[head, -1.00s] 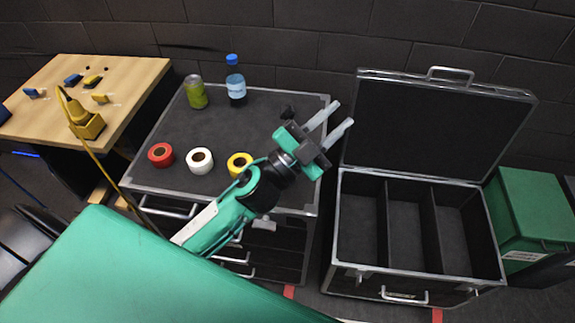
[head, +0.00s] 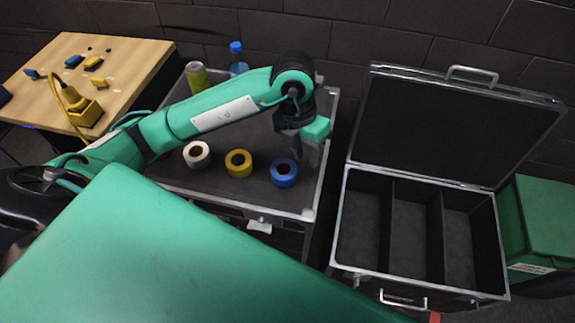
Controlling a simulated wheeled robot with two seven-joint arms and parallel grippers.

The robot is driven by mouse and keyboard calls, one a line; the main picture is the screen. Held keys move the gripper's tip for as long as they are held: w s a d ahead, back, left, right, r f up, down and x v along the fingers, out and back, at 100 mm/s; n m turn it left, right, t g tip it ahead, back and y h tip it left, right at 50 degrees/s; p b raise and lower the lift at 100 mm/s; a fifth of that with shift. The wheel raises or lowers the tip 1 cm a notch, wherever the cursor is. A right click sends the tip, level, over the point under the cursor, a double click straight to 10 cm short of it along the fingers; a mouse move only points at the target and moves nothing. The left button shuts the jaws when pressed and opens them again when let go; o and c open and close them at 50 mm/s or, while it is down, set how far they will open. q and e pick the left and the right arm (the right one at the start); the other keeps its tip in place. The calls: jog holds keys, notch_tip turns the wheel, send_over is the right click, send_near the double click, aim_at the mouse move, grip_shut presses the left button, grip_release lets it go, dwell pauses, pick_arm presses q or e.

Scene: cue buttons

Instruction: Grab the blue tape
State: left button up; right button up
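The blue tape (head: 283,173) is a blue roll lying flat near the front right of the grey case top. My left gripper (head: 305,152) points down just behind and above it, with its two grey fingers apart and nothing seen between them. Its fingertips overlap the far edge of the tape in the picture, and I cannot tell whether they touch it. My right gripper is not in view.
A yellow tape (head: 238,163) and a white tape (head: 197,155) lie left of the blue one. A green can (head: 196,77) and a blue-capped bottle (head: 237,58) stand behind my arm. An open case (head: 340,225) with empty compartments stands at right.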

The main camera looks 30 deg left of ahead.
pick_arm(q)
jog(key=w+a+y, duration=0.1)
jog(key=a+y, duration=0.1)
jog(key=a, duration=0.1)
send_over(292, 174)
jog(key=shift+n, duration=0.4)
notch_tip(292, 174, down, 8)
jog(key=shift+w+a+r+p, duration=0.1)
jog(key=shift+w+r+p, duration=0.05)
jog(key=shift+p, duration=0.3)
jog(key=shift+f+p, duration=0.45)
jog(key=shift+f, duration=0.1)
jog(key=f, duration=0.1)
jog(key=f+p, duration=0.1)
jog(key=f, duration=0.1)
jog(key=shift+s+f+p, duration=0.15)
jog(key=shift+s+p, duration=0.1)
jog(key=shift+p, duration=0.05)
jog(key=shift+f, duration=0.5)
grip_shut()
